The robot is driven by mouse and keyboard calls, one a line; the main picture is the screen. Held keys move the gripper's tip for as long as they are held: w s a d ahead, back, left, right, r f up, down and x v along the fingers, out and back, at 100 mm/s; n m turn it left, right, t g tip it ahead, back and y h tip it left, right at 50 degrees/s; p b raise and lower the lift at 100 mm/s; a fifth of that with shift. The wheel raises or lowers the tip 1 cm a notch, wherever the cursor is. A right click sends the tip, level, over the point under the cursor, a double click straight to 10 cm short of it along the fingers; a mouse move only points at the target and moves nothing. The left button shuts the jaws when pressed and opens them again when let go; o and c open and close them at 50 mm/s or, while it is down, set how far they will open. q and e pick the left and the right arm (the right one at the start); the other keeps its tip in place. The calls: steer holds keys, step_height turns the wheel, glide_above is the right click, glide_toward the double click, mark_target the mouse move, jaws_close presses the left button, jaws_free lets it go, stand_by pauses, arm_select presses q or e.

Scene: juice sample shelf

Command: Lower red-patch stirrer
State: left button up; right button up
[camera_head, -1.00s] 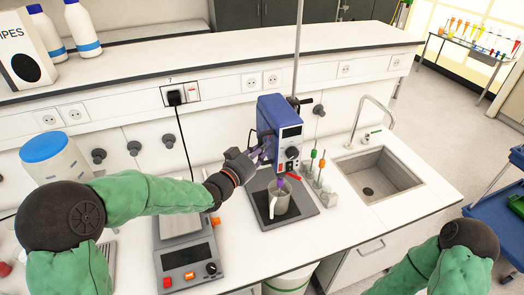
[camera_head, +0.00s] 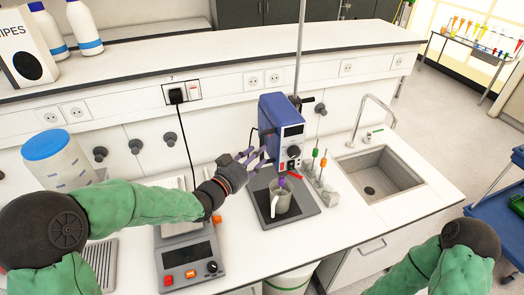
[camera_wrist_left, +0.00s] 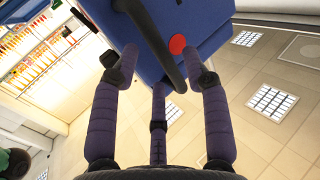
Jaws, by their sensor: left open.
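The stirrer (camera_head: 283,117) is a blue box with a grey front panel, held on a tall metal rod (camera_head: 299,60). Its purple lower end (camera_head: 281,182) reaches down to a metal mug (camera_head: 280,203) on a black base plate (camera_head: 300,216). My left gripper (camera_head: 257,158), with purple fingers, is open and empty just left of the stirrer's lower part. In the left wrist view the open fingers (camera_wrist_left: 160,75) point up at the blue housing (camera_wrist_left: 205,22), with a round red patch (camera_wrist_left: 177,45) and a black curved bar in front of it. My right gripper is out of view.
A hotplate-like device (camera_head: 190,262) stands under my left forearm. Small coloured-top items (camera_head: 319,170) stand right of the stirrer, before the sink (camera_head: 377,175). A white tub with blue lid (camera_head: 55,160) is at left.

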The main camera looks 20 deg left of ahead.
arm_select(q)
steer(key=v, duration=0.8)
steer(key=shift+s, duration=0.2)
steer(key=shift+f, duration=0.1)
